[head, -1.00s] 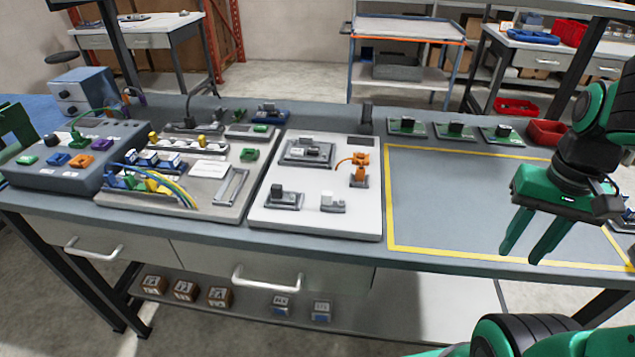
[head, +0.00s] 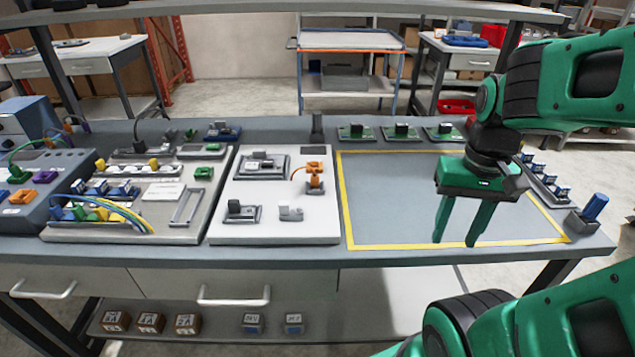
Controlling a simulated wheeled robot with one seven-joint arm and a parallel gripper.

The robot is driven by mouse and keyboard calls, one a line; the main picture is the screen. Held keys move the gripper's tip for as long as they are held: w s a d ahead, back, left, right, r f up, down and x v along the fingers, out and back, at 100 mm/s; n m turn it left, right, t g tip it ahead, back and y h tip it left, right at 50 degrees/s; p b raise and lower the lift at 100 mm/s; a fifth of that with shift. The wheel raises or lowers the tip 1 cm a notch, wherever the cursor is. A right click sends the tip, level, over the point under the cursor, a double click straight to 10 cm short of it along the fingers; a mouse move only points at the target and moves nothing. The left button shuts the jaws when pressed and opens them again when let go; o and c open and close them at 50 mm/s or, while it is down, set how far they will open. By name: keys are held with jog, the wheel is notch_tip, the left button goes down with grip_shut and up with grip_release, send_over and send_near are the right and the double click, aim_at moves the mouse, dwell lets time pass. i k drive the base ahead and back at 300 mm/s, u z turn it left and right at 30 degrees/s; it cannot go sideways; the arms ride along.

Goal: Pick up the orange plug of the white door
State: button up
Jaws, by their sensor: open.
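The orange plug (head: 315,182) stands on a small grey base on the right side of a flat white panel (head: 270,229) on the workbench. An orange part with a thin orange cable sits at its top, curving to the left. No upright white door is in view; the white panel is the only thing like it. My gripper (head: 455,242) is open and empty, its two green fingers pointing down over the yellow-outlined area. It is to the right of the plug and clearly apart from it.
Grey connector blocks (head: 242,212) share the white panel. A board with yellow and blue plugs (head: 175,225) lies to the left. Small green boards (head: 400,132) line the back. A blue cylinder (head: 595,207) stands at the right. The yellow-outlined area (head: 385,215) is clear.

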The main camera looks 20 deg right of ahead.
aim_at(315, 180)
jog(key=u, duration=1.35)
jog(key=k, duration=1.35)
jog(key=z, duration=0.85)
jog(key=i, duration=1)
